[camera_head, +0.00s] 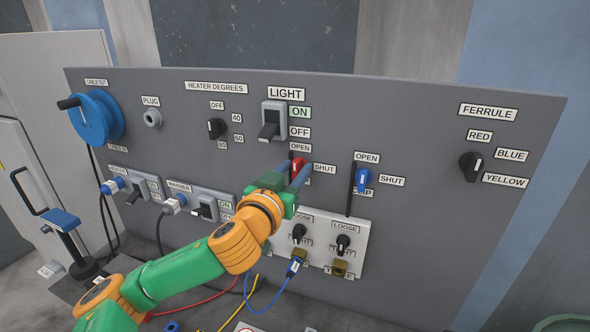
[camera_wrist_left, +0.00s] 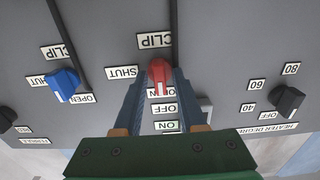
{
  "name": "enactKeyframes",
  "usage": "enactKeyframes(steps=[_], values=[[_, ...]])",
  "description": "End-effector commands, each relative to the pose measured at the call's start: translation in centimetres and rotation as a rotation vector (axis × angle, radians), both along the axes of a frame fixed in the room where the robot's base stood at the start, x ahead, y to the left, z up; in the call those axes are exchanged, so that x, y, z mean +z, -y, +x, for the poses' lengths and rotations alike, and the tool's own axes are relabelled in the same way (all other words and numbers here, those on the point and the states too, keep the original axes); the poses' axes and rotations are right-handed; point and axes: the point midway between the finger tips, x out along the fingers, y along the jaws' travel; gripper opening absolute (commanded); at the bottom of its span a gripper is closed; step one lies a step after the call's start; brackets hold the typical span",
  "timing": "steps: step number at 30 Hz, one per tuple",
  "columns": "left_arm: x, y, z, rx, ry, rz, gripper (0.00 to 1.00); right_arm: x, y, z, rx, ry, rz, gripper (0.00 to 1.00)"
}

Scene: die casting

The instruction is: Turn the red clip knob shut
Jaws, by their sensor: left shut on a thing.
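The red clip knob (camera_head: 298,166) sits on the grey panel, below an OPEN label (camera_head: 300,147) and left of a SHUT label (camera_head: 324,169). In the left wrist view, turned upside down, the red knob (camera_wrist_left: 160,73) is between my fingers; its white mark appears to face the OPEN label. My left gripper (camera_head: 299,173) is shut on the red knob, a blue finger on each side. The gripper hides part of the CLIP label in the head view. My right gripper is not in view.
A blue knob (camera_head: 363,178) with its own OPEN and SHUT labels is to the right. The light switch (camera_head: 271,121) is above. A white plate (camera_head: 323,224) with black knobs is below. A blue cable reel (camera_head: 95,118) is at the far left. The panel between blue knob and ferrule knob (camera_head: 470,166) is mostly clear.

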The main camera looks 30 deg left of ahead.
Motion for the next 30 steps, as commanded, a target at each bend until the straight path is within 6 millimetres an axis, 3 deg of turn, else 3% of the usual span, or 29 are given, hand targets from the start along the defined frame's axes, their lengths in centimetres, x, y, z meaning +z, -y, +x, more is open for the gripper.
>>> enactKeyframes(steps=[14,30], values=[[-0.2,0.1,0.0,-0.001,-0.023,0.07,0.0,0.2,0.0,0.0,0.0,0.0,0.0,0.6],[-0.2,0.3,0.1,-0.004,-0.136,0.526,0.0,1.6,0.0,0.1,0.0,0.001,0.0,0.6]])
